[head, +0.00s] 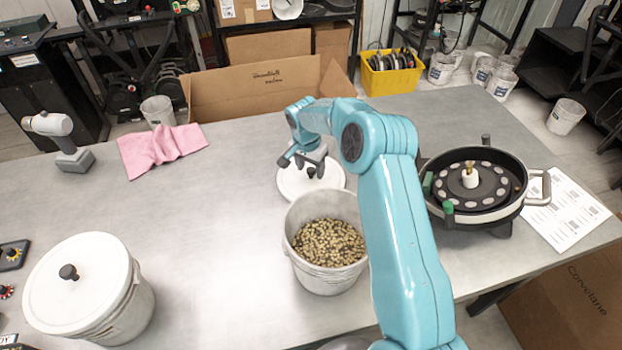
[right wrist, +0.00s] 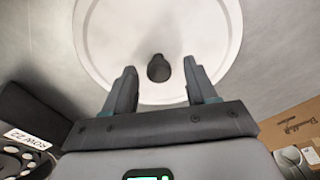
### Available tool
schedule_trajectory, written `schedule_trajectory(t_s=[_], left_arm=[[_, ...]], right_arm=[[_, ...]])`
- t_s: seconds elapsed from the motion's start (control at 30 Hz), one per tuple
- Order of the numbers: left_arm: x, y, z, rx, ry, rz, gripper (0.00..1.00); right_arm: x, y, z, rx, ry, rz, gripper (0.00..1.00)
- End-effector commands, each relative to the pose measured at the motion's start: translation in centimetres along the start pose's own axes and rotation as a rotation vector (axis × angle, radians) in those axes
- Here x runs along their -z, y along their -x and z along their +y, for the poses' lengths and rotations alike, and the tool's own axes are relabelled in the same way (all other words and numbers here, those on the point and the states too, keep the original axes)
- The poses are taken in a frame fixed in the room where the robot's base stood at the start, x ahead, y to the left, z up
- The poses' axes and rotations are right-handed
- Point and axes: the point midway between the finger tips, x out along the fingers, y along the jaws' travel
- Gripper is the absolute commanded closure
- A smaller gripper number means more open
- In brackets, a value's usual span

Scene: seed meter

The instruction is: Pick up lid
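A white round lid (head: 325,184) with a dark knob (head: 311,172) lies on the grey table behind an open bucket of seeds. In the right wrist view the lid (right wrist: 110,45) fills the top middle, and its knob (right wrist: 159,68) sits between my fingertips. My right gripper (head: 305,163) is open over the lid, with a finger on each side of the knob (right wrist: 162,82) and gaps on both sides. I cannot tell exactly how high the fingers are above the lid. My left gripper is not in view.
The open bucket (head: 328,278) holds seeds in front of the lid. A closed white bucket (head: 130,310) stands at the left front. A seed meter (head: 474,188) and a printed sheet (head: 570,210) are at the right. A pink cloth (head: 160,148) lies at the back left; the left middle table is clear.

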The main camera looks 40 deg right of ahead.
Motion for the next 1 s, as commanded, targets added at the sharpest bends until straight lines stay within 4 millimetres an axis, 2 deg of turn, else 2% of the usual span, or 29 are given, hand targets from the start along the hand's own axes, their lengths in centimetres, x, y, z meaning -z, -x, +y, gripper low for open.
schedule_trajectory(t_s=[0.03,0.1,0.17,0.43,0.57,0.67,0.87,1.0], left_arm=[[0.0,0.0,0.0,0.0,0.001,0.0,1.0],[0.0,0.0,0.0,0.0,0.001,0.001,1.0],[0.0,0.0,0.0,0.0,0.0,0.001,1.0],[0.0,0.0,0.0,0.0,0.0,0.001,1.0],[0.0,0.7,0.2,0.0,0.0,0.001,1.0],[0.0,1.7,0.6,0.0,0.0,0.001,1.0],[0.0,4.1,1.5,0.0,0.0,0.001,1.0],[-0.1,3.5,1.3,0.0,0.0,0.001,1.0]], right_arm=[[0.0,0.0,0.1,-0.001,0.0,-0.001,0.6],[0.0,0.0,0.1,-0.001,0.0,-0.001,0.83],[0.0,0.0,0.1,-0.001,0.0,-0.001,1.0],[-0.2,-0.2,0.2,-0.004,0.001,-0.005,1.0],[0.0,1.1,0.2,-0.006,0.001,-0.006,1.0],[0.4,3.4,0.1,-0.002,0.0,-0.003,1.0],[1.4,9.7,0.0,0.001,0.0,0.0,1.0],[2.0,13.4,-0.1,0.004,-0.002,0.002,1.0]])
